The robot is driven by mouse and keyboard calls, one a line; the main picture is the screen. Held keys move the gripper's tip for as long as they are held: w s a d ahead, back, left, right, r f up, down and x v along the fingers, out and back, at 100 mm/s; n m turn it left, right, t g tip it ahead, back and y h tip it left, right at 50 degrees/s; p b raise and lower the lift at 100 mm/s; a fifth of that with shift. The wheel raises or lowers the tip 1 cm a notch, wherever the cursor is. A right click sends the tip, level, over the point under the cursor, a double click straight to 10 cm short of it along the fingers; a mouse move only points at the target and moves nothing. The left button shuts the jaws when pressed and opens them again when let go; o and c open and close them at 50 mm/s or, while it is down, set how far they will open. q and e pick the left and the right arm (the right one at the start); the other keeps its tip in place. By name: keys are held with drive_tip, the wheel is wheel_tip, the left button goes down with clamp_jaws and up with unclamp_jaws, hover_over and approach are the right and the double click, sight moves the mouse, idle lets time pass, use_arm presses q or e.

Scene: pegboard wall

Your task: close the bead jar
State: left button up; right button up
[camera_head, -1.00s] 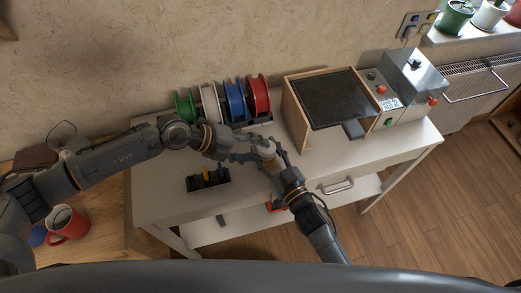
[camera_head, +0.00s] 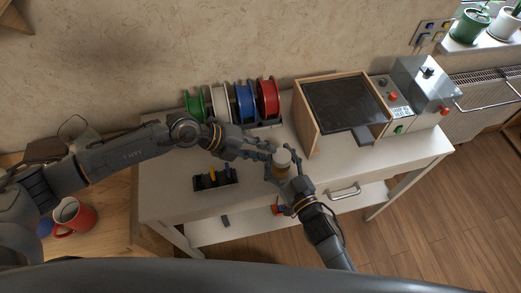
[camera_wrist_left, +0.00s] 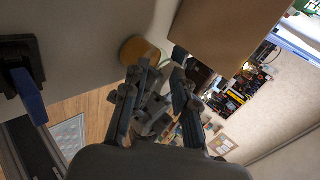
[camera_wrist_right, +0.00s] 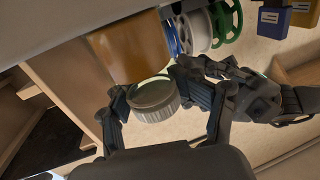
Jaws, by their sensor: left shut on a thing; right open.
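The bead jar (camera_head: 281,172) has an amber body and a pale lid (camera_head: 282,157). It is between my two grippers near the table's front edge. In the right wrist view the amber body (camera_wrist_right: 133,48) and the ridged whitish lid (camera_wrist_right: 155,102) meet; whether the lid is fully seated I cannot tell. My left gripper (camera_head: 266,150) is shut on the jar from the left; its exact contact is partly hidden. In the left wrist view the amber body (camera_wrist_left: 140,51) shows by the fingertips. My right gripper (camera_wrist_right: 160,98) is open, with its fingers on either side of the lid.
Green, white, blue and red spools (camera_head: 267,98) stand at the back of the table. A wooden box with a dark top (camera_head: 345,100) and a grey machine (camera_head: 421,85) are to the right. A black tool holder (camera_head: 215,180) is front left. A red mug (camera_head: 73,218) is farther left.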

drive_tip(key=v, duration=0.7)
drive_tip(key=shift+w, duration=0.1)
use_arm(q)
drive_tip(key=shift+a, duration=0.1)
idle(0.4)
